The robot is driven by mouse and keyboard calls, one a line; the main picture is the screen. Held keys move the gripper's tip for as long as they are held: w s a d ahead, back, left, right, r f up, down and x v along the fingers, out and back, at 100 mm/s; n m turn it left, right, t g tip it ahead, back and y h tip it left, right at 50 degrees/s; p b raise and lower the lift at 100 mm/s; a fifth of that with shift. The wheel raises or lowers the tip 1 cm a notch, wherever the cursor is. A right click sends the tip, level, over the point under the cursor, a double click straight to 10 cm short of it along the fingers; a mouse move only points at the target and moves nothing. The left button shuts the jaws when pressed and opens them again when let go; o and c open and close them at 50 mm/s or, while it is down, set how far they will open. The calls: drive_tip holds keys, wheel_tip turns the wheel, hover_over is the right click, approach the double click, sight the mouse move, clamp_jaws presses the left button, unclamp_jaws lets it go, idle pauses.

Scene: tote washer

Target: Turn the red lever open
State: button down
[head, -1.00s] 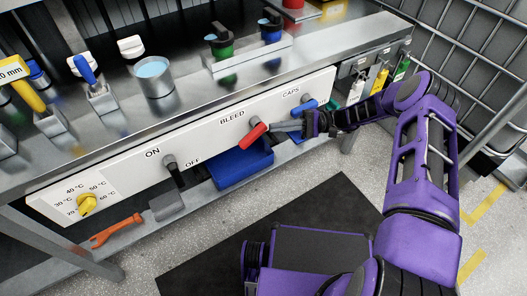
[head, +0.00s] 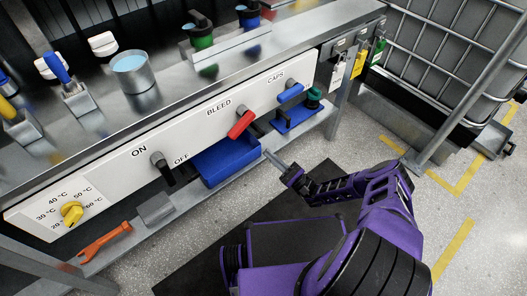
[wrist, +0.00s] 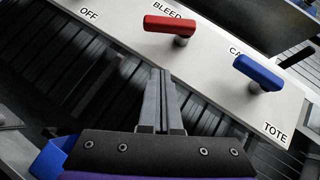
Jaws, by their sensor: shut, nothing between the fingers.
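The red lever (head: 241,124) sits on the white panel under the BLEED label, tilted with one end lower than the other. It also shows in the wrist view (wrist: 170,24), at the upper middle, on a short grey stem. My gripper (head: 271,157) is shut and empty, in front of and below the red lever, apart from it. In the wrist view, its fingers (wrist: 160,78) are together and point up toward the panel, with a gap between their tips and the red lever.
A blue lever (head: 291,93) is right of the red one, under CAPS. A black lever (head: 163,167) and a yellow knob (head: 71,213) are to the left. A blue bin (head: 226,163) stands on the shelf below the panel, with an orange wrench (head: 105,240) farther left.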

sight(239, 123)
drive_tip(key=w+a+r+p, duration=0.1)
drive_tip(key=w+a+r, duration=0.1)
drive_tip(key=a+r, duration=0.5)
drive_tip(key=shift+r+p, duration=0.4)
drive_tip(key=shift+r, duration=0.35)
drive_tip(key=shift+a, duration=0.2)
